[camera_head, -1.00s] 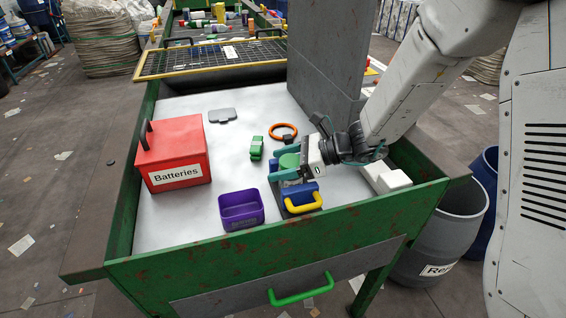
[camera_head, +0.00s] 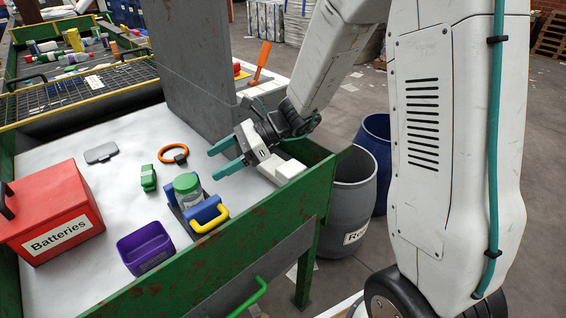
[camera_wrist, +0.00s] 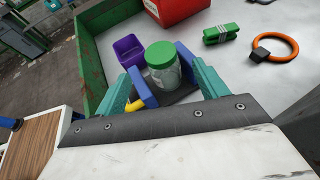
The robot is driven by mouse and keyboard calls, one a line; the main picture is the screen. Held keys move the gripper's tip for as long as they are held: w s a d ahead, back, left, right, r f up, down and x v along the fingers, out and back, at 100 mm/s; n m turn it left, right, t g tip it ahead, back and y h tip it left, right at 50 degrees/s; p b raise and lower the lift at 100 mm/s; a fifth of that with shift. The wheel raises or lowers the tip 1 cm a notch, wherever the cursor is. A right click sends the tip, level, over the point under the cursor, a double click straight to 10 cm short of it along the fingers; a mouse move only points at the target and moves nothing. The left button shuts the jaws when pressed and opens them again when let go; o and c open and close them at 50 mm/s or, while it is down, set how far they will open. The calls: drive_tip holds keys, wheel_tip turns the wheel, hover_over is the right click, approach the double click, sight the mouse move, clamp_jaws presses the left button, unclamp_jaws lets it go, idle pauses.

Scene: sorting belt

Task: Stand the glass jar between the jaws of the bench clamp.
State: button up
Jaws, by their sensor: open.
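The glass jar (camera_head: 187,186) with a green lid stands upright between the blue jaws of the bench clamp (camera_head: 206,211), which has a yellow handle. In the wrist view the jar (camera_wrist: 162,72) stands on the clamp's dark base, with a blue jaw (camera_wrist: 143,88) beside it. The clamp's far jaw is partly hidden by the jar. My gripper (camera_head: 217,158), with teal fingers, is open and empty, to the right of the jar and apart from it. In the wrist view its fingers frame the jar from a distance.
A purple bin (camera_head: 147,248) and a red Batteries box (camera_head: 50,212) stand left of the clamp. A green object (camera_head: 148,178), an orange ring (camera_head: 173,153) and a grey flat piece (camera_head: 101,153) lie behind. White blocks (camera_head: 283,169) lie near the right edge. A grey panel (camera_head: 205,65) rises behind.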

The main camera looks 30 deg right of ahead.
drive_tip(key=s+d+r+n+g+h, duration=0.1)
drive_tip(key=s+r+n+h, duration=0.3)
drive_tip(key=s, duration=0.3)
drive_tip(key=s+d+r+n+g+h, duration=0.1)
drive_tip(key=s+d+r+n+g, duration=0.15)
drive_tip(key=s+n, duration=0.4)
drive_tip(key=s+d+r+n+t+h, duration=0.3)
drive_tip(key=s+d+n+h, duration=0.5)
drive_tip(key=s+d, duration=0.3)
drive_tip(key=shift+s+d+r+n, duration=0.25)
drive_tip(key=shift+s+n, duration=0.2)
drive_tip(key=shift+s, duration=0.35)
